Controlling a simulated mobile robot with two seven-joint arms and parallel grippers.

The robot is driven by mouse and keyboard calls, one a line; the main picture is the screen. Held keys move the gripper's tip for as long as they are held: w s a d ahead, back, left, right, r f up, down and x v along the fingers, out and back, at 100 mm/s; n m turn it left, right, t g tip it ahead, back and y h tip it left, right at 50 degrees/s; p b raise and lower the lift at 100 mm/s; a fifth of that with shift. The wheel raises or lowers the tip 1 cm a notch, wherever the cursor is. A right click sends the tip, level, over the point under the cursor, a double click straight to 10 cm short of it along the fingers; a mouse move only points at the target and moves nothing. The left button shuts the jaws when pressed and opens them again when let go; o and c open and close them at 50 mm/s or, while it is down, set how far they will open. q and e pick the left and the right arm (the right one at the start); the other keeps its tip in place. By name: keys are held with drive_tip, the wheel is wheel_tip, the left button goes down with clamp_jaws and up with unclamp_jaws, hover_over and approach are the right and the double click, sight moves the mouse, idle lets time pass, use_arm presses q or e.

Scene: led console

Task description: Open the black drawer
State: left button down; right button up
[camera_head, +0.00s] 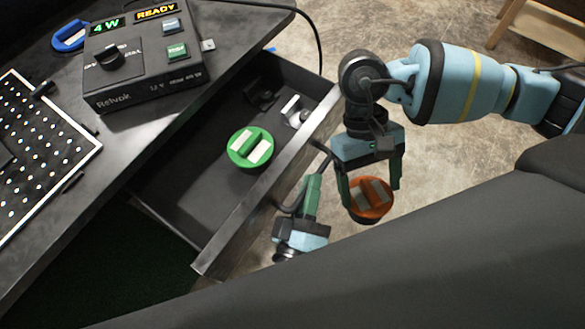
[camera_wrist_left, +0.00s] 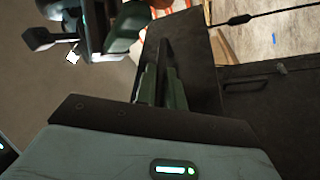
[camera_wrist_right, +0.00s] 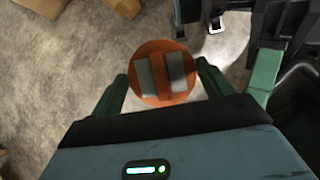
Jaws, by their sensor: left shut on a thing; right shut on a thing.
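The black drawer (camera_head: 272,200) stands pulled out from under the dark desk in the head view. Inside it lie a green round knob-like piece (camera_head: 250,147) and a small metallic part (camera_head: 293,111). My left gripper (camera_head: 318,168) is at the outer face of the drawer front, shut on the drawer handle. In the left wrist view its green fingers (camera_wrist_left: 161,88) are close together against a dark surface; the handle is mostly hidden. My right gripper (camera_head: 370,185) is shut on an orange round piece (camera_head: 372,203), held in front of the drawer. It also shows between the fingers in the right wrist view (camera_wrist_right: 163,75).
On the desk (camera_head: 150,125) stand a dark console (camera_head: 140,70) with lit green and yellow displays and a dotted board (camera_head: 40,140) at left. A blue round piece (camera_head: 70,36) lies behind. A wooden stand (camera_head: 540,30) is at the upper right, with bare floor between.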

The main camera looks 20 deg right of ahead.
use_arm(q)
drive_tip(key=shift+s+d, duration=0.3)
drive_tip(key=shift+s, duration=0.15)
drive_tip(key=c, duration=1.5)
unclamp_jaws()
drive_tip(key=v, duration=1.2)
